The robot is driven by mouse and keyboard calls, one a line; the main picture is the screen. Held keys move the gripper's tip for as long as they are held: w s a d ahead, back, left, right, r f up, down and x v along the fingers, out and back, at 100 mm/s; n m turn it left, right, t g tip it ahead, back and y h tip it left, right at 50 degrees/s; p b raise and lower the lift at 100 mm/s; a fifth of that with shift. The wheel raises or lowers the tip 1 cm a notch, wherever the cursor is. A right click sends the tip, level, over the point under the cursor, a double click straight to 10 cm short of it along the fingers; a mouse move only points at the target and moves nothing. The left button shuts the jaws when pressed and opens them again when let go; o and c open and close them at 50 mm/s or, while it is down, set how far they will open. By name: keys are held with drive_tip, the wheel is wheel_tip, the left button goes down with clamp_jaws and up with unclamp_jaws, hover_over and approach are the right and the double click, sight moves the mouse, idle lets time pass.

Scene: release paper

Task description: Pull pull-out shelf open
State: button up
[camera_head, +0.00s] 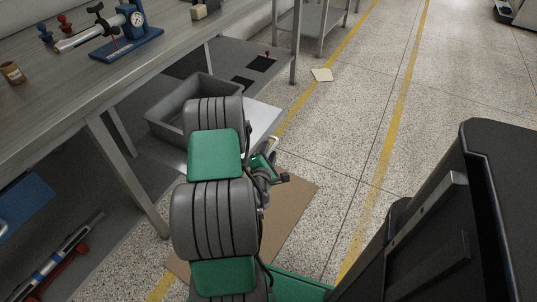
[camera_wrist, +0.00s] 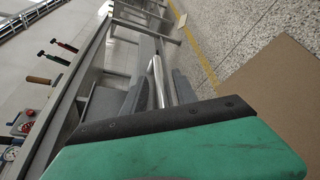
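The pull-out shelf (camera_head: 264,118) is a pale, flat surface low beside the workbench, partly hidden by my arm in the head view. A grey open bin (camera_head: 165,122) stands on its left side. My gripper (camera_head: 270,150) is at the shelf's near right corner, largely hidden behind my arm. In the wrist view, my gripper (camera_wrist: 158,88) has grey fingers on both sides of a bright metal bar or edge. Whether the fingers touch it or are closed on it cannot be told. My green wrist housing covers the lower part of that view.
A brown sheet (camera_head: 291,195) lies on the floor.

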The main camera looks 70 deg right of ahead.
drive_tip(key=b+v, duration=0.2)
drive_tip(key=v, duration=0.5)
drive_tip(key=shift+a, duration=0.35)
drive_tip(key=shift+s, duration=0.1)
